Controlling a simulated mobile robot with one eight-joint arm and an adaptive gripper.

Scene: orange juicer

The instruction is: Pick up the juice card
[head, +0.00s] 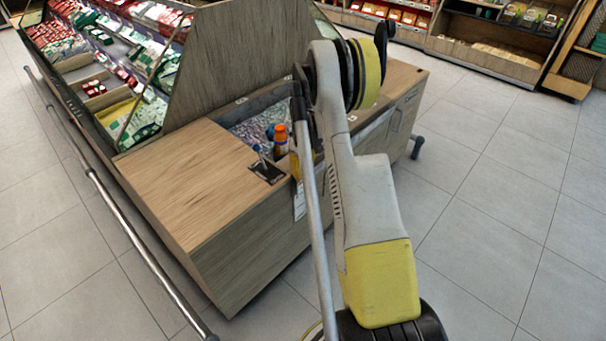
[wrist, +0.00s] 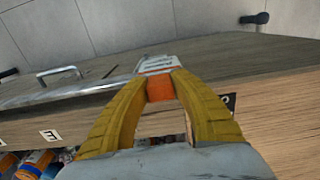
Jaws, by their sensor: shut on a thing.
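In the wrist view, the yellow fingers of my gripper (wrist: 161,88) are closed at their tips on the juice card (wrist: 158,64). The card has an orange part between the fingertips and a white printed part sticking out beyond them. It is beside the edge of the wooden counter; I cannot tell whether it touches it. In the head view, my arm hides most of my gripper. A white card-like piece (head: 299,203) shows in front of the counter's side, just left of my arm, likely the same card.
The wooden counter (head: 190,175) has a recessed bin with bottles (head: 280,138) and a small dark stand (head: 266,170) at its edge. A refrigerated display (head: 100,60) and a metal rail (head: 110,200) are at left. Open tiled floor (head: 480,220) lies at right.

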